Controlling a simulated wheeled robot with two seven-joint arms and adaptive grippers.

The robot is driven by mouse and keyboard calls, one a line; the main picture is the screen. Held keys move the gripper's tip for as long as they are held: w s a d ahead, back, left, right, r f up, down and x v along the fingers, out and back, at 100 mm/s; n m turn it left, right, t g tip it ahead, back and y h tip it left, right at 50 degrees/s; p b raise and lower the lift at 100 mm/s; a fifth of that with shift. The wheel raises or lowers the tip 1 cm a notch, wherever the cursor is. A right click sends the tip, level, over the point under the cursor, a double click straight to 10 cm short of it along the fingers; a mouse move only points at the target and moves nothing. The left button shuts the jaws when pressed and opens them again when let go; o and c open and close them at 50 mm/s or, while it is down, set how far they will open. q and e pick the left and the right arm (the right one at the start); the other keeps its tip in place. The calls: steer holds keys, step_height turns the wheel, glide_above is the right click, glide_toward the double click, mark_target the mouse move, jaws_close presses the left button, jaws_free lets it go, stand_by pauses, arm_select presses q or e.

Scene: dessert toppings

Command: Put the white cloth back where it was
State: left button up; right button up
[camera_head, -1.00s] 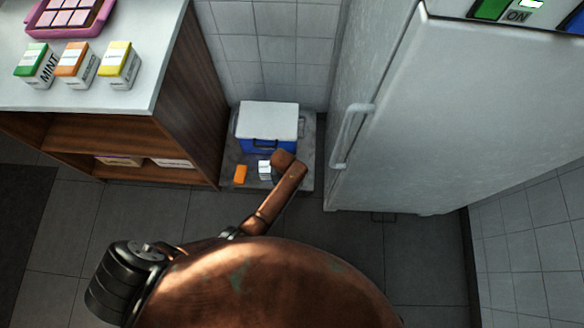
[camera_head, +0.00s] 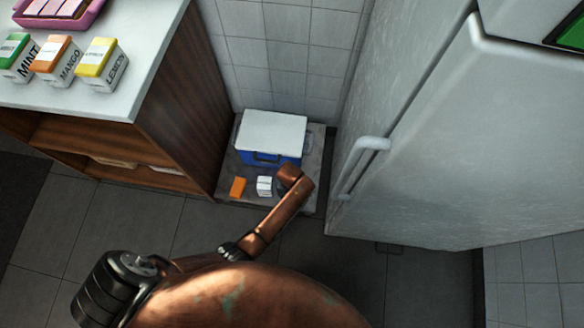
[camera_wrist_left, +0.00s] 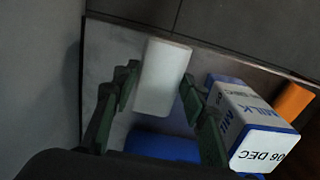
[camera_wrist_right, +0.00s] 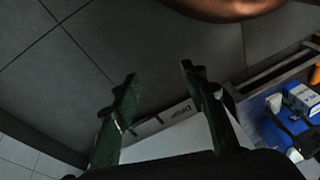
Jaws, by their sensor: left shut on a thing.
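The white cloth (camera_wrist_left: 163,75) shows in the left wrist view as a smooth, folded, block-like piece between the fingers of my left gripper (camera_wrist_left: 160,88), which is shut on it. It is over or at the grey slab (camera_wrist_left: 102,50); I cannot tell whether it touches it. A milk carton (camera_wrist_left: 247,112) stands close beside the right finger. In the head view my copper arm reaches down to the slab (camera_head: 308,160) and hides the left gripper and cloth. My right gripper (camera_wrist_right: 158,84) is open and empty above the floor.
A blue cooler with a white lid (camera_head: 272,132) sits on the slab behind the milk carton (camera_head: 264,186) and orange item (camera_head: 237,187). The wooden counter (camera_head: 175,105) stands left and the fridge (camera_head: 420,130) right. Dark floor (camera_head: 350,270) is clear in front.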

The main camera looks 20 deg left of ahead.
arm_select(q)
steer(key=f+b, duration=0.1)
steer(key=f, duration=0.1)
steer(key=f+b, duration=0.1)
steer(key=b, duration=0.1)
steer(key=shift+w+f, duration=0.2)
steer(key=shift+f, duration=0.15)
arm_select(e)
steer(key=w+a+f+t+y, duration=0.1)
steer(key=w+a+f+t, duration=0.2)
steer(key=w+a+f, duration=0.1)
steer(key=shift+w+f, duration=0.65)
steer(key=shift+f, duration=0.05)
arm_select(q)
steer(key=o, duration=1)
steer(key=shift+r, duration=0.15)
